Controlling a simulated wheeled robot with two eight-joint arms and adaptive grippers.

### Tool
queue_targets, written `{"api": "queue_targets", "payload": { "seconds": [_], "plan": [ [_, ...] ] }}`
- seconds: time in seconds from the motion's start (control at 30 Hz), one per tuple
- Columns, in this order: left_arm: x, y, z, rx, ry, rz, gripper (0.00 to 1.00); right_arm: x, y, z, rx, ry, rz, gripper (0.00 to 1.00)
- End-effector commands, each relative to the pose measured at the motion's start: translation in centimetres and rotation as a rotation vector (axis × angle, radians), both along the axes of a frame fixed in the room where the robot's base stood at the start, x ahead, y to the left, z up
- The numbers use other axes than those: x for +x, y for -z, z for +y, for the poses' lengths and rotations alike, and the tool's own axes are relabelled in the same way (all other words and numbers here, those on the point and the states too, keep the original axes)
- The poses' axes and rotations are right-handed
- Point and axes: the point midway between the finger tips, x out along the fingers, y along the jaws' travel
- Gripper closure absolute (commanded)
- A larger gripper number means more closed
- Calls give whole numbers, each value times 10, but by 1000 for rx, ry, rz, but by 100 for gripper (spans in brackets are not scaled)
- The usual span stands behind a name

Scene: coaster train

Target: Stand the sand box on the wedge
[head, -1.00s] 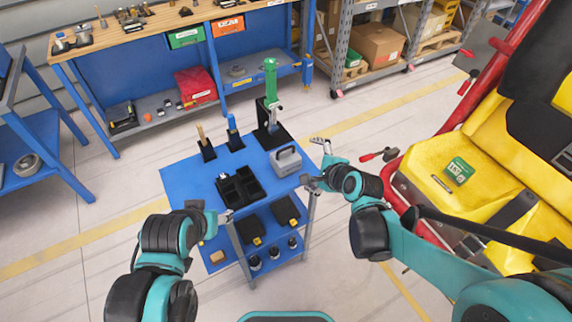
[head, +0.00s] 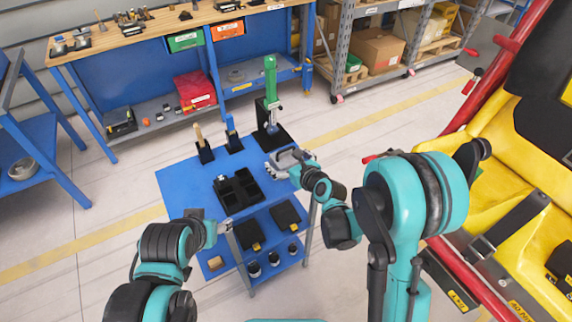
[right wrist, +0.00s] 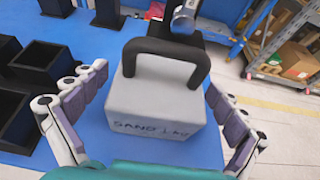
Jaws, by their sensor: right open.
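The sand box is a pale grey block with a black loop handle and dark lettering on its front. In the right wrist view the sand box (right wrist: 155,100) stands upright on the blue cart top, between the spread fingers of my right gripper (right wrist: 153,84), with gaps on both sides. In the head view my right gripper (head: 288,162) is at the cart's right edge and covers most of the box. My left gripper (head: 220,228) is by the cart's front left; its fingers are too unclear to judge. I cannot pick out the wedge for sure.
The blue cart (head: 180,185) also carries a black divided tray (head: 238,190) and black holders with tools, including a green-handled one (head: 270,75). A yellow coaster seat (head: 500,200) with a red bar stands at right. A workbench (head: 150,30) stands behind.

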Motion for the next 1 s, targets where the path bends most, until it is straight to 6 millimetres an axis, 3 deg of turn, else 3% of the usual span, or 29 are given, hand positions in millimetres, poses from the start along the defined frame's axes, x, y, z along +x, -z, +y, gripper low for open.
{"api": "queue_targets", "payload": {
  "seconds": [0.17, 0.4, 0.7, 1.0],
  "plan": [
    [0, 13, 0, 0, 0, 0, 45, 21, 14, 14, -2, -2, 0, 3],
    [0, 12, 0, 0, 0, 0, 45, 23, 13, 15, -2, -1, 0, 3],
    [0, 12, 0, 0, 0, 0, 45, 23, 13, 15, -3, -2, 0, 81],
    [0, 12, 0, 0, 0, 0, 45, 23, 13, 15, -3, -2, 0, 82]
  ]
}}
